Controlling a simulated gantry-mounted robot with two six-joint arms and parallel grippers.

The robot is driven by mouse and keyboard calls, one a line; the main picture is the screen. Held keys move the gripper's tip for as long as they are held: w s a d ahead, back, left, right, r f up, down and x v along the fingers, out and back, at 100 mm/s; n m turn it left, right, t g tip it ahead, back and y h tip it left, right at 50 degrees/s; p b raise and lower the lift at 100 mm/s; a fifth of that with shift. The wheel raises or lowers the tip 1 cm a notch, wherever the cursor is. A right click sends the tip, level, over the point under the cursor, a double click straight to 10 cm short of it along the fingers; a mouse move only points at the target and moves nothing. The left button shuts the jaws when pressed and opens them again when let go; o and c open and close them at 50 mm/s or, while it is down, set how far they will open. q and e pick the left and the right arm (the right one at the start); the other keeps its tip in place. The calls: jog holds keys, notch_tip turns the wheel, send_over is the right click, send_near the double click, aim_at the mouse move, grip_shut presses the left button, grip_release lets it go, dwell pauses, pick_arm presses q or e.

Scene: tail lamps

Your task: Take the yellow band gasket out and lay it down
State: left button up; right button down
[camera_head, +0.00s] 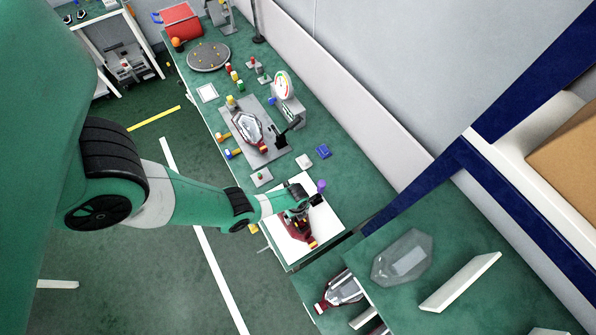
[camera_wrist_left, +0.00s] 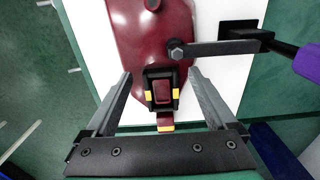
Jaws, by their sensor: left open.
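A dark red lamp (camera_wrist_left: 150,40) lies on a white board; it also shows in the head view (camera_head: 296,230), partly hidden by my left arm. A black block (camera_wrist_left: 162,90) with a red centre sits at the lamp's near end. Yellow pieces, perhaps parts of the yellow band gasket (camera_wrist_left: 175,94), show on both its sides. A red tab with a yellow edge sticks out below it. My left gripper (camera_wrist_left: 160,74) is open, its fingers on either side of the block with gaps; it also shows in the head view (camera_head: 298,213). My right gripper is out of view.
A black clamp arm with a purple handle (camera_wrist_left: 308,62) reaches over the lamp from the right. Another lamp (camera_head: 247,128) sits in a grey fixture further along the green bench.

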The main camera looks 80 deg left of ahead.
pick_arm(q)
grip_shut()
dwell(0.8)
